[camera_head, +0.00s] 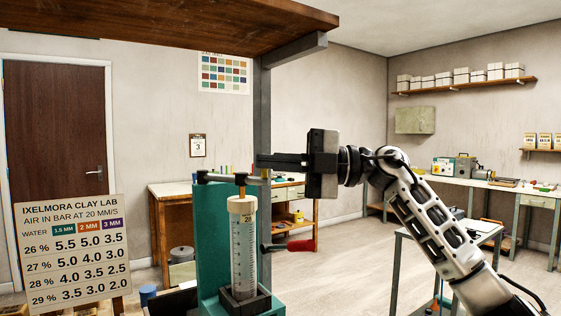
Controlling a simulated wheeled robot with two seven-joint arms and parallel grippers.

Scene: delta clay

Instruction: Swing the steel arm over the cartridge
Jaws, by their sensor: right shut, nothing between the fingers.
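The cartridge (243,250) is a clear, graduated cylinder with a cream cap. It stands upright in a dark square holder in front of a green stand (207,235). The steel arm (222,178) is a grey bar at the top of the stand. In this view it reaches right from a dark knob and crosses above the cartridge's cap, with a thin orange-brown rod between them. My right gripper (264,159) comes in from the right, its dark fingers pointing left, shut and empty. Its tips show just above the bar's right end; I cannot tell whether they touch. My left gripper is out of view.
A red-handled lever (301,245) sticks out right of the cartridge. A grey post (263,110) and a wooden shelf (160,18) stand behind and above. A sign board (70,250) is at left. A small table (470,232) is at right, with open floor between.

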